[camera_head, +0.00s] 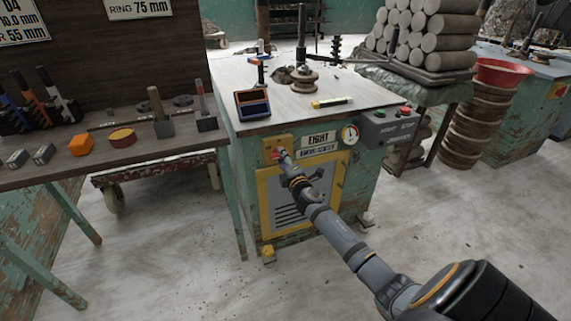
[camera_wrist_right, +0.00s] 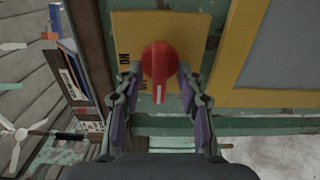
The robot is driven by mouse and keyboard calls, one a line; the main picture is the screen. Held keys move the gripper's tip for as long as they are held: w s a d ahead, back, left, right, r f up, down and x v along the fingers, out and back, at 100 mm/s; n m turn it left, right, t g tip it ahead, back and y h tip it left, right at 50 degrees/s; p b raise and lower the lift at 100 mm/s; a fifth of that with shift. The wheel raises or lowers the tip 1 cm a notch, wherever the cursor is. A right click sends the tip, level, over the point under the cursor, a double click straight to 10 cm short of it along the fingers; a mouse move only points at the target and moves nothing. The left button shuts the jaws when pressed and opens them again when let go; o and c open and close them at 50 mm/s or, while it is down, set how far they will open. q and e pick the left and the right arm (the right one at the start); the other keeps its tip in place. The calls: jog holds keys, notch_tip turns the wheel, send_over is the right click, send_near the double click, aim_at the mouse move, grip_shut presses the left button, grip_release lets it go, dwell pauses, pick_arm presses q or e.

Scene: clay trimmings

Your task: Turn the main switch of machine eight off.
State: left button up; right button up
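Machine eight is a worn green cabinet (camera_head: 360,185) with an "EIGHT" label (camera_head: 319,138) on its front. Its main switch is a red rotary knob (camera_wrist_right: 160,60) on a yellow plate (camera_wrist_right: 205,38), at the cabinet's upper left front. In the right wrist view the knob's grip bar, with a white line, points down the picture. Black lettering that looks like "ON" is left of the knob. My right gripper (camera_wrist_right: 160,88) is open, its fingers either side of the knob with gaps showing. In the head view the gripper (camera_head: 283,156) largely covers the switch. My left gripper is not in view.
A round gauge (camera_head: 350,134) and a grey control box (camera_head: 390,127) with buttons are right of the switch. A yellow-framed vent panel (camera_head: 284,198) is below. A tool bench (camera_head: 100,158) stands close on the left. Open floor (camera_head: 170,265) lies in front.

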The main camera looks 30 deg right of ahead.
jog(key=v, duration=1.1)
jog(key=shift+s, duration=0.3)
jog(key=shift+f, duration=0.15)
